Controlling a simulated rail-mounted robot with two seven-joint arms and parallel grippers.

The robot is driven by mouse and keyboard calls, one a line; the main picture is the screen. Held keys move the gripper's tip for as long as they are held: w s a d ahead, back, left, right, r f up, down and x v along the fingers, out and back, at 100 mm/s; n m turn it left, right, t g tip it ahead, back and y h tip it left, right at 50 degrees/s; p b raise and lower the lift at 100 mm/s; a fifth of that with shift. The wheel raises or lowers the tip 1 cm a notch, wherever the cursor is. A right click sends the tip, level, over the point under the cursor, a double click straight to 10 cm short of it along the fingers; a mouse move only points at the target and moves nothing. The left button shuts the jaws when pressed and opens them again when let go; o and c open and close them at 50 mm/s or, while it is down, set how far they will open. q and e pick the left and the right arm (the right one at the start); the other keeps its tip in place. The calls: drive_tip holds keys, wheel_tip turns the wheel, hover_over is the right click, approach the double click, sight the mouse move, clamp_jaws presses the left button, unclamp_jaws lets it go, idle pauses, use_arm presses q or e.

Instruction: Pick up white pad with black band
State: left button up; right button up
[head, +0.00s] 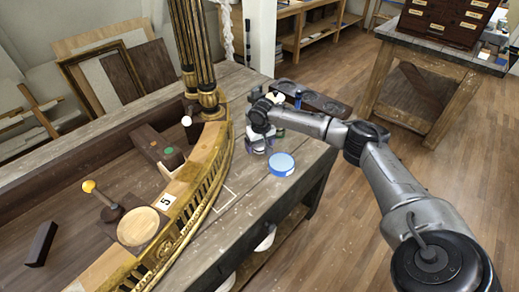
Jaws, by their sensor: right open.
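My right gripper (260,122) reaches in from the right over the far right end of the workbench. It is open. A small whitish piece with a dark band (257,146) shows just under it, beside the curved gilt piece. It may be the white pad, but it is small and partly hidden by my gripper. I cannot tell whether the fingers touch it. My left gripper is not in view.
The gilt railing (190,205) and gilt columns (195,50) stand to the left. The front bench top is mostly clear.

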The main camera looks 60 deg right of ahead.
drive_tip(key=shift+f, duration=0.35)
drive_tip(key=c, duration=1)
drive_tip(key=shift+r, duration=0.1)
drive_tip(key=shift+r, duration=0.5)
wheel_tip(320, 180, up, 4)
drive_tip(key=shift+f+p, duration=0.25)
drive_tip(key=shift+p, duration=0.45)
drive_tip(key=s+a+r+p, duration=0.1)
drive_tip(key=s+a+r, duration=0.1)
drive_tip(key=s, duration=0.3)
drive_tip(key=s+a+r+p, duration=0.1)
drive_tip(key=s+a+r, duration=0.1)
drive_tip(key=s+r, duration=0.2)
drive_tip(key=shift+s+r, duration=0.2)
drive_tip(key=shift+s, duration=0.7)
